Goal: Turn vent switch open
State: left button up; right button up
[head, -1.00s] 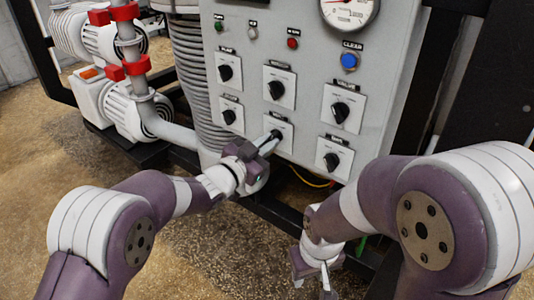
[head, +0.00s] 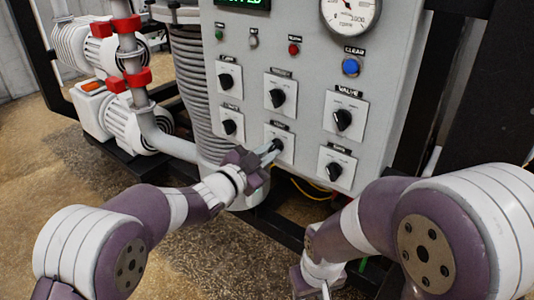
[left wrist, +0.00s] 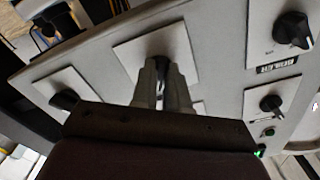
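The lower middle switch (head: 279,143) on the grey control panel is a black rotary knob on a white square plate. Its label is too small to read surely; I take it as the vent switch. My left gripper (head: 272,149) reaches it from the lower left and partly covers it. In the left wrist view the two fingers (left wrist: 163,83) sit close together on either side of the black knob (left wrist: 159,66), seemingly shut on it. The knob's exact angle is hidden by the fingers. My right gripper (head: 322,289) hangs low at the bottom edge, partly cut off, away from the panel.
Other black knobs surround it, including the valve knob (head: 343,119) and the lower right knob (head: 334,171). A blue button (head: 350,66), a red button (head: 293,48) and a gauge (head: 350,14) are higher up. Ribbed pipe (head: 195,80) stands left of the panel.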

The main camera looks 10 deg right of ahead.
pick_arm(q)
jog(key=o, duration=0.3)
jog(key=v, duration=1.2)
jog(key=shift+s+a, duration=0.25)
jog(key=shift+a, duration=0.05)
